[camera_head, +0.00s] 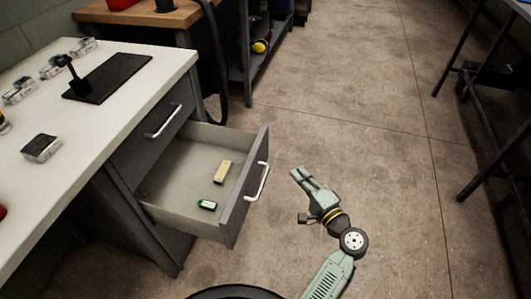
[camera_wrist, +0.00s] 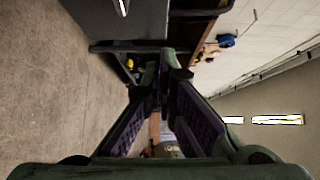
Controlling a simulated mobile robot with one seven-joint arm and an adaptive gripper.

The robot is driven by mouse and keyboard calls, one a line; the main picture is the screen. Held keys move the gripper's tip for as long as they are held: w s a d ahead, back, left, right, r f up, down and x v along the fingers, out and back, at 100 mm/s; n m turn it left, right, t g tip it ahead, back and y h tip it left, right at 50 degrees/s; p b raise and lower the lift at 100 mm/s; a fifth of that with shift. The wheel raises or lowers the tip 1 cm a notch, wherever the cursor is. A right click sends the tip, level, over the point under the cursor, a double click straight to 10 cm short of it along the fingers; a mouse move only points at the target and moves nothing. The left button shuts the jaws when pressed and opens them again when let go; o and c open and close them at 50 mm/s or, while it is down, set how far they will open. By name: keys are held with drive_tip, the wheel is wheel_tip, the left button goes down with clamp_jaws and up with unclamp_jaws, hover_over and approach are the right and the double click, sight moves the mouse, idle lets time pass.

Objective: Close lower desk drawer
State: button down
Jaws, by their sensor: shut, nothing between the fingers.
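The lower desk drawer (camera_head: 180,165) is pulled well out from the desk in the head view. Its grey front panel (camera_head: 238,200) carries a white bar handle (camera_head: 257,182). A cream block (camera_head: 222,172) and a small green item (camera_head: 207,205) lie inside it. My gripper (camera_head: 300,174) is to the right of the drawer front, apart from the handle, over the floor. Its fingers are together and hold nothing.
The closed upper drawer (camera_head: 150,125) sits beneath the white desktop (camera_head: 75,130), which holds a black mat (camera_head: 107,78) and several small items. A wooden-topped bench (camera_head: 140,14) stands behind. Floor (camera_head: 360,130) is clear right of the drawer. A dark metal frame (camera_head: 490,110) stands far right.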

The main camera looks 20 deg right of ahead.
drive_tip(key=p, duration=0.2)
approach(263, 142)
drive_tip(key=w+d, duration=0.2)
drive_tip(key=shift+w+a+r+p, duration=0.1)
drive_tip(key=shift+w+a+p, duration=0.1)
drive_tip(key=shift+w+a, duration=0.5)
drive_tip(key=shift+w+a+r+p, duration=0.1)
drive_tip(key=shift+w+a+p, duration=0.1)
drive_tip(key=shift+w+a, duration=0.45)
drive_tip(key=shift+a, duration=0.25)
drive_tip(key=w+a, duration=0.7)
drive_tip(key=a, duration=0.4)
drive_tip(key=w+a, duration=0.8)
drive_tip(key=a, duration=0.4)
drive_tip(key=shift+w+p, duration=0.2)
drive_tip(key=shift+p, duration=0.25)
drive_tip(key=shift+a, duration=0.15)
